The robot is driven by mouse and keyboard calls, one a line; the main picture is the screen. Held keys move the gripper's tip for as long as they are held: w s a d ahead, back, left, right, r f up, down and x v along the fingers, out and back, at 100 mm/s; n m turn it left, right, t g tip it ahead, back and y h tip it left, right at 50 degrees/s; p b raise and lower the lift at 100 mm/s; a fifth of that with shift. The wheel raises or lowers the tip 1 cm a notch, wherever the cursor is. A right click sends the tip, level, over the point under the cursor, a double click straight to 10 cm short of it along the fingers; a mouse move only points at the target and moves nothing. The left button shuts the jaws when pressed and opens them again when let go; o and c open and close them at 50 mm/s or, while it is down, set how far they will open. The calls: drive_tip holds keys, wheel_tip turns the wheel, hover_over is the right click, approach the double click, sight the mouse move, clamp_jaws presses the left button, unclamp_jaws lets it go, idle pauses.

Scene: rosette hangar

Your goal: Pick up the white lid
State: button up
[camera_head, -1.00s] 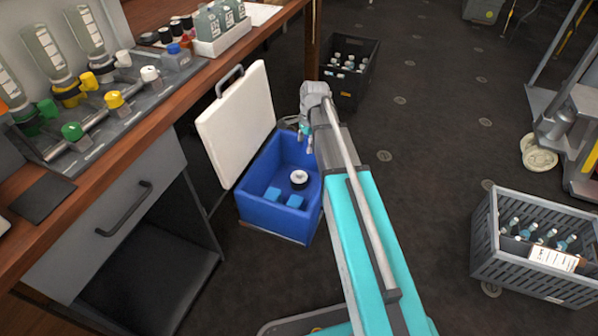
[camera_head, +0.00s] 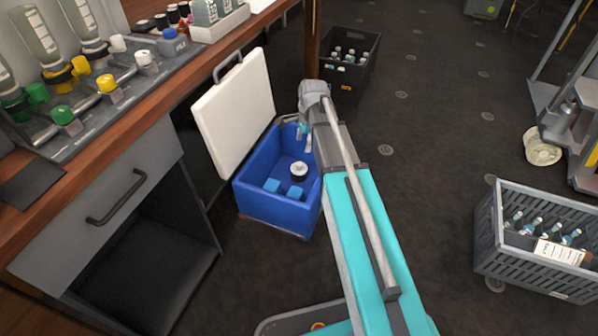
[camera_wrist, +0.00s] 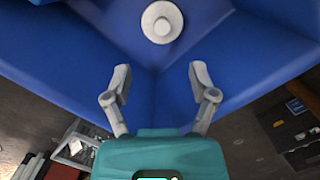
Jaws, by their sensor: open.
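A small round white lid (camera_head: 299,169) with a raised centre lies inside the blue cooler box (camera_head: 268,209); something dark shows just below it. In the wrist view the lid (camera_wrist: 162,22) is at the top, beyond the fingertips and roughly in line with the gap between them. My gripper (camera_wrist: 160,78) is open and empty, with the blue walls of the box behind it. In the head view my gripper (camera_head: 304,136) is at the far right corner of the box, apart from the lid. The arm hides part of the box's right side.
The cooler's large white hinged cover (camera_head: 233,115) stands open on the left. Two light-blue blocks (camera_head: 272,185) lie in the box. A counter with drawers (camera_head: 118,190) is left. A black crate (camera_head: 350,66) stands behind, a grey bottle crate (camera_head: 535,238) at right. Floor between is clear.

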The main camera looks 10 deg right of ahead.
drive_tip(key=b, duration=0.4)
hover_over(299, 164)
drive_tip(key=shift+d+f, duration=0.25)
drive_tip(key=shift+f, duration=1)
drive_tip(key=shift+d+f, duration=0.2)
drive_tip(key=shift+f, duration=1.05)
drive_tip(key=shift+a+f+b, duration=0.2)
drive_tip(key=shift+f+b, duration=1.1)
drive_tip(key=shift+b, duration=0.1)
drive_tip(key=shift+a+f+b, duration=0.2)
drive_tip(key=shift+f+b, duration=1.05)
drive_tip(key=shift+b, duration=0.15)
drive_tip(key=shift+c, duration=0.2)
drive_tip(key=c, duration=0.9)
